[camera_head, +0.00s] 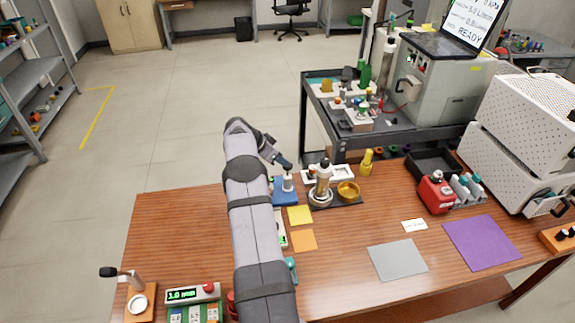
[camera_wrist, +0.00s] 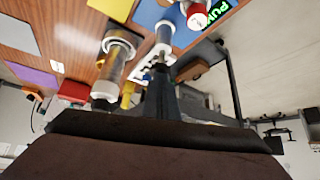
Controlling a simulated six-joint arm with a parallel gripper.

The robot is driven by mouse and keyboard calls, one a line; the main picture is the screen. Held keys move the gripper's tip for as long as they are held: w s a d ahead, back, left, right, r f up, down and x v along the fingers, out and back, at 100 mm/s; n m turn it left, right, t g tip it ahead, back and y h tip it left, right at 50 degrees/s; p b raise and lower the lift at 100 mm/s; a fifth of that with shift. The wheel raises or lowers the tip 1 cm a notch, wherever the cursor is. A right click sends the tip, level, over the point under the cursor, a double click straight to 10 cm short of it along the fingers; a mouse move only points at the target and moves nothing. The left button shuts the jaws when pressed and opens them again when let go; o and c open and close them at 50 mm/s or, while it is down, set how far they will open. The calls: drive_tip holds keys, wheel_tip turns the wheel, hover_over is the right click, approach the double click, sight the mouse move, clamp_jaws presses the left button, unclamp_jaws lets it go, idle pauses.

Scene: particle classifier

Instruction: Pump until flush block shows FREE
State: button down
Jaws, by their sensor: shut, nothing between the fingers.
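A small pump-like cylinder with a pale top (camera_head: 288,183) stands upright on a blue base (camera_head: 283,197) at the table's far edge. My gripper (camera_head: 286,166) is shut and empty, its tip just above that top; I cannot tell whether they touch. In the wrist view the shut fingers (camera_wrist: 159,64) point at the same cylinder (camera_wrist: 165,34) beside the blue base (camera_wrist: 150,12). A dark display with green letters (camera_wrist: 193,71) is near it in the wrist view; it seems to read PUMP, partly cut. I cannot see the word FREE.
Right of the blue base, a dark tray (camera_head: 345,203) holds a metal-and-glass cylinder (camera_head: 322,180) and a golden bowl (camera_head: 348,189). Yellow (camera_head: 299,215) and orange (camera_head: 303,240) sheets lie nearer. A green-lit readout (camera_head: 185,295) sits at front left.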

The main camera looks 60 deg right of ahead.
sight(284, 169)
wheel_tip(284, 169, down, 3)
drive_tip(key=b, duration=0.3)
drive_tip(key=shift+a+f, duration=0.1)
drive_tip(key=shift+b, duration=0.3)
drive_tip(key=a, duration=0.1)
drive_tip(key=w+a+r+b, duration=0.1)
drive_tip(key=shift+a, duration=0.4)
drive_tip(key=shift+r, duration=0.15)
drive_tip(key=b+v, duration=0.3)
drive_tip(key=v, duration=0.4)
idle(0.6)
